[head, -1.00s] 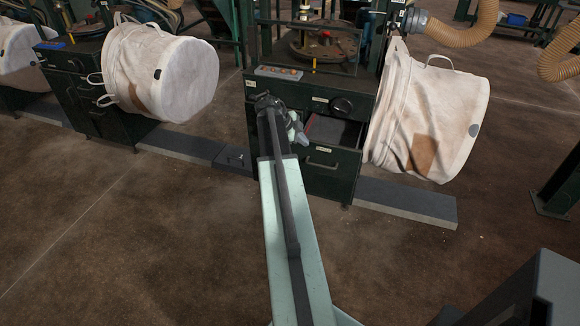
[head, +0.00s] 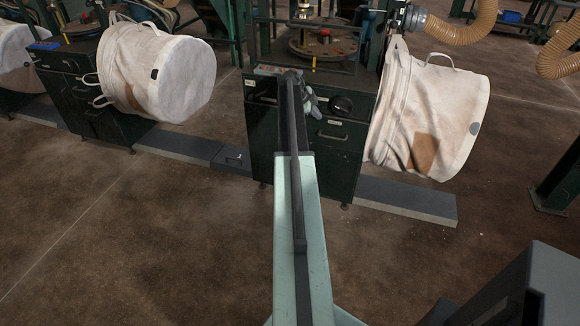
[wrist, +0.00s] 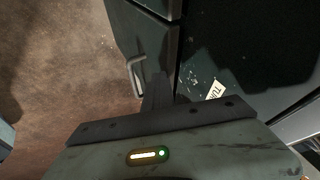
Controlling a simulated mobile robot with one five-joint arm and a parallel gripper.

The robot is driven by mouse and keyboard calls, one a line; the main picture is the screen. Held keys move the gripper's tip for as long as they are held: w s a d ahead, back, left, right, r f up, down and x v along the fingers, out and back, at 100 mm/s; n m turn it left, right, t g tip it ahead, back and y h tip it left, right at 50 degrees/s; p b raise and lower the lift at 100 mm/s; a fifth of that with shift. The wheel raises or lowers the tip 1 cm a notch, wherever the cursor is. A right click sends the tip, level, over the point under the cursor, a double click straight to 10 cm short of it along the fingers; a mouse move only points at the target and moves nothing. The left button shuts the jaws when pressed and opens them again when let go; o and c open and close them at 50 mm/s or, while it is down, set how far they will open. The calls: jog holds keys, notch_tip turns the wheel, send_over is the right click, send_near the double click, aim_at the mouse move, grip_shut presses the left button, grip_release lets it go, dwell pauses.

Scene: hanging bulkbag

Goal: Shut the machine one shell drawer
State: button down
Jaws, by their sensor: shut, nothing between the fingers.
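The shell drawer (head: 340,140) is in the dark green machine cabinet (head: 262,130), right of the middle in the head view. Its front looks flush or nearly flush with the cabinet, and no drawer interior shows. Its bar handle (head: 332,136) faces me and also shows in the wrist view (wrist: 136,76). My gripper (head: 315,110) is shut and empty at the drawer front, left of and above the handle. In the wrist view its dark fingers (wrist: 157,92) reach the front beside the handle; I cannot tell if they touch. My arm hides part of the cabinet.
A large white bulk bag (head: 425,115) hangs close to the right of the cabinet. Another bag (head: 160,72) hangs at the left machine. A low grey plinth (head: 408,199) lies on the floor at right. The brown floor in front is clear.

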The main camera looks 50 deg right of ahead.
jog(key=shift+d+r, duration=0.15)
jog(key=shift+d, duration=0.25)
jog(key=shift+s+a, duration=0.15)
jog(key=shift+a, duration=0.35)
jog(key=w+a+r+p, duration=0.1)
jog(key=a+r+p, duration=0.6)
jog(key=a+p, duration=0.1)
jog(key=shift+w+a+r, duration=0.15)
jog(key=shift+a+r, duration=0.2)
jog(key=shift+a, duration=0.3)
